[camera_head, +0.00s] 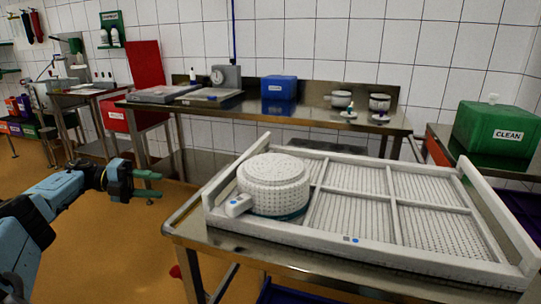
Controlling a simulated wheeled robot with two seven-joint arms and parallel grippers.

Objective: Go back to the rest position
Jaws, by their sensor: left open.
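My left gripper (149,184) is at the left in the head view, open, with its green fingers pointing right. It is empty and hangs over the floor, apart from the near table's left edge. My left arm comes in from the lower left. A white perforated round cheese mould (273,182) stands upright at the left end of a white draining tray (345,252) with a grid of compartments. A small white block (238,205) with a blue dot sits beside the mould. My right gripper is not in view.
The tray lies on a steel table (186,232). Behind stands a steel bench (320,116) with a scale (226,78), a blue box (279,87) and small moulds (380,103). A green CLEAN crate (497,130) is at right. The orange floor (120,245) near the gripper is mostly clear.

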